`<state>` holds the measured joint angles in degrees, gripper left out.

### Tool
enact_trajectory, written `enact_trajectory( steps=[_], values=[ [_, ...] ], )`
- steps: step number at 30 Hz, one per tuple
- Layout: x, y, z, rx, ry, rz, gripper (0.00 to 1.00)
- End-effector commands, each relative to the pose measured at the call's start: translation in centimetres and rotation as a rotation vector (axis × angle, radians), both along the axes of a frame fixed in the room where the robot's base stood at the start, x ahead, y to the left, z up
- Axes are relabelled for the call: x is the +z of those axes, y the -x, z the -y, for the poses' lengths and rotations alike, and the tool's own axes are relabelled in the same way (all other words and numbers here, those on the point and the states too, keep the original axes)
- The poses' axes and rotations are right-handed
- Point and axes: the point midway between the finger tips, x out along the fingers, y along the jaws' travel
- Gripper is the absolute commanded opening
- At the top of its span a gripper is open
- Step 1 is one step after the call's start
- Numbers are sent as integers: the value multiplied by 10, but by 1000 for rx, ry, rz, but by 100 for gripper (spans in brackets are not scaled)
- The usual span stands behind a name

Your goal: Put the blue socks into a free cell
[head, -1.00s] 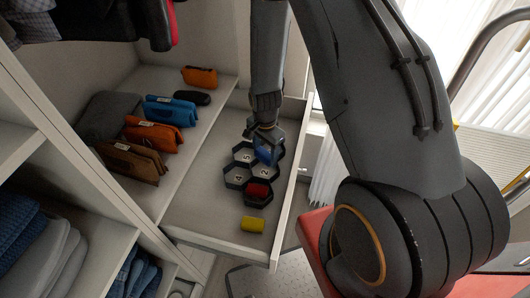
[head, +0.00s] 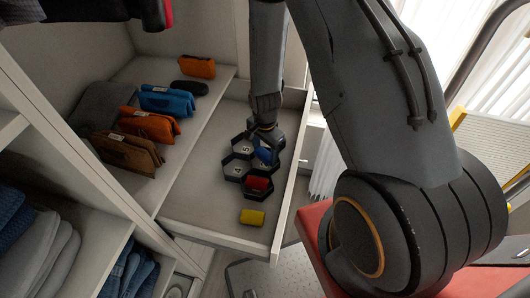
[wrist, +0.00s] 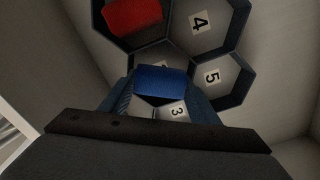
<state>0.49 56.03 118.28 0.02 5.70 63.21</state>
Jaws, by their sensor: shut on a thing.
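My gripper (head: 266,148) is shut on the rolled blue socks (head: 264,156) above the right side of the dark hexagonal-cell organizer (head: 232,180) in the open drawer. In the wrist view the blue socks (wrist: 160,82) sit between the fingertips, near the cell marked 3 (wrist: 176,111). They partly cover another label. I cannot tell whether they are below a cell rim. Cells marked 4 (wrist: 199,22) and 5 (wrist: 212,76) look empty. A red roll (head: 258,183) fills the front cell; it also shows in the wrist view (wrist: 133,15).
A yellow roll (head: 252,217) lies loose on the drawer floor in front of the organizer. The drawer's right wall (head: 291,190) is close to the organizer. Several pouches, including a blue one (head: 167,101), stand on the shelf to the left. Folded clothes lie lower left.

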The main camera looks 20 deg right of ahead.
Motion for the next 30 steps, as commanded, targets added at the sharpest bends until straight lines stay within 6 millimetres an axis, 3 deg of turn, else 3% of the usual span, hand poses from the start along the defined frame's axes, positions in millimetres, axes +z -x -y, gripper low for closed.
enact_trajectory(
  steps=[7,8,11,20,30],
  values=[
    [0,0,0,0,0,0,34],
    [0,0,0,0,0,0,61],
    [0,0,0,0,0,0,77],
    [8,-1,0,0,0,2,77],
    [54,-1,0,0,0,4,77]
  ],
)
